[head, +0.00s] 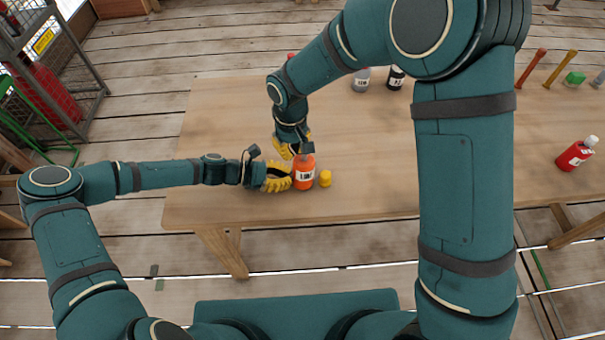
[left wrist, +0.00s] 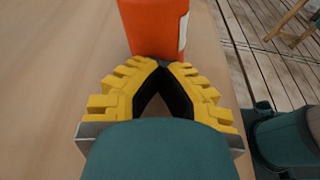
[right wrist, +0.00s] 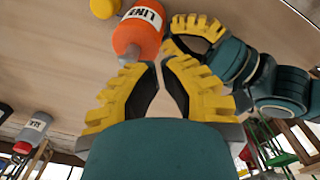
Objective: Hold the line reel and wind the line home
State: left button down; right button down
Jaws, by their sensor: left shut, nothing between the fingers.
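The orange cylinder (head: 304,174) stands near the table's front edge; it has a white label reading LINE in the right wrist view (right wrist: 142,28). I take it for the line reel. A small grey part shows at its top in the head view. My left gripper (head: 289,178) is shut and empty, its fingertips close against the cylinder's left side; the left wrist view (left wrist: 160,66) shows the tips together in front of it. My right gripper (head: 299,152) is above and beside the cylinder's top. Its fingertips are close together in the right wrist view (right wrist: 160,63); any thin thing between them is not visible.
A yellow cap-like piece (head: 325,178) sits just right of the cylinder. A grey bottle (head: 361,80) and a black bottle (head: 396,79) stand behind, and a red bottle (head: 575,154) at the far right. The wooden table (head: 230,130) is clear left of the arms.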

jog(key=shift+w+d, duration=0.7)
jog(key=shift+d, duration=0.05)
dwell(1.2)
jog(key=shift+d, duration=0.85)
dwell(0.6)
jog(key=shift+w+a+r, duration=0.1)
jog(key=shift+w+a, duration=0.1)
jog(key=shift+a, duration=0.1)
jog(key=shift+r, duration=3.45)
pick_arm(q)
jog(key=c, duration=1.2)
grip_release()
jog(key=shift+c, duration=0.2)
